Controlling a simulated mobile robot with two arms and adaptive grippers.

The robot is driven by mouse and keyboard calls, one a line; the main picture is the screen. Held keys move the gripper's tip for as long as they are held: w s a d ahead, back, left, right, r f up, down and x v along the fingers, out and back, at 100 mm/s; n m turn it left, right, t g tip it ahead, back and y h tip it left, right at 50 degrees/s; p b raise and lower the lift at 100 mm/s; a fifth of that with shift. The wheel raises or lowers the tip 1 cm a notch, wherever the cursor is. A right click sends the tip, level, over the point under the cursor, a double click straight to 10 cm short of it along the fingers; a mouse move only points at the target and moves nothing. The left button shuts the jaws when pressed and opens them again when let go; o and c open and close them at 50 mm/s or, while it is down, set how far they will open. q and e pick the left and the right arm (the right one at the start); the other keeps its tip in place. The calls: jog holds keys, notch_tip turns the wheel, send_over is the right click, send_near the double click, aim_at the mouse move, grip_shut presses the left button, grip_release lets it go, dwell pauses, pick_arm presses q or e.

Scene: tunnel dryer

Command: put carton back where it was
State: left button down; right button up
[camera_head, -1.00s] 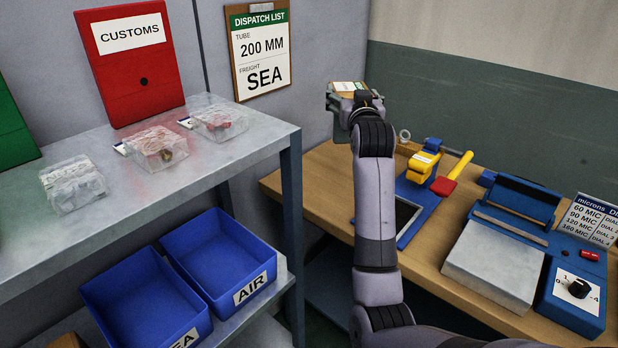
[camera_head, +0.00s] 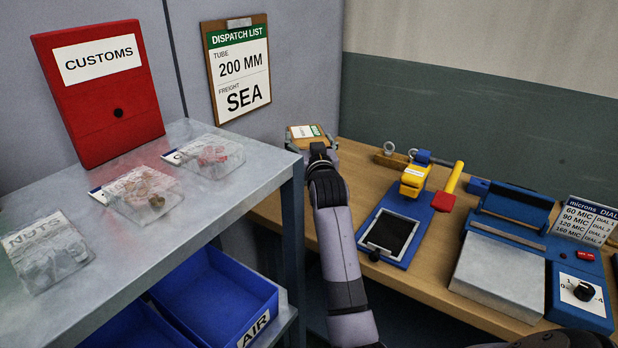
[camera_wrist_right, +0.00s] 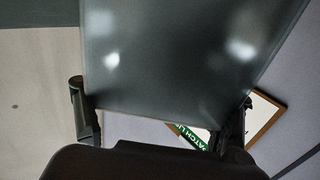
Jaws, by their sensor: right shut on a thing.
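The carton (camera_head: 305,131), small and brown with a white and green label on top, is held by my right gripper (camera_head: 313,143). It is up beside the back end of the shelf unit, in front of the wall. In the right wrist view the carton (camera_wrist_right: 185,50) is a large, smooth grey face between the two fingers of the right gripper (camera_wrist_right: 165,112). Whether anything touches the carton from below is hidden. My left gripper is not in view.
The grey shelf (camera_head: 150,240) carries several clear bags and a red CUSTOMS board (camera_head: 100,90); blue bins (camera_head: 225,290) sit below. The wooden bench (camera_head: 410,275) holds a blue tool (camera_head: 395,240) and a heat sealer (camera_head: 500,275). A dispatch list (camera_head: 240,75) hangs behind.

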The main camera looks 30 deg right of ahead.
notch_tip(320, 180, down, 5)
jog(key=shift+r, duration=0.15)
jog(key=shift+f, duration=0.5)
notch_tip(320, 180, down, 4)
jog(key=shift+f, duration=0.1)
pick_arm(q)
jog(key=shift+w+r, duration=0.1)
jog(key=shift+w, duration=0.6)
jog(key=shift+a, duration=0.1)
pick_arm(e)
jog(key=o, duration=1.6)
jog(key=shift+f, duration=0.2)
jog(key=shift+c, duration=0.2)
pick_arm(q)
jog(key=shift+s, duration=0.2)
pick_arm(e)
jog(key=o, duration=0.5)
jog(key=shift+r, duration=0.1)
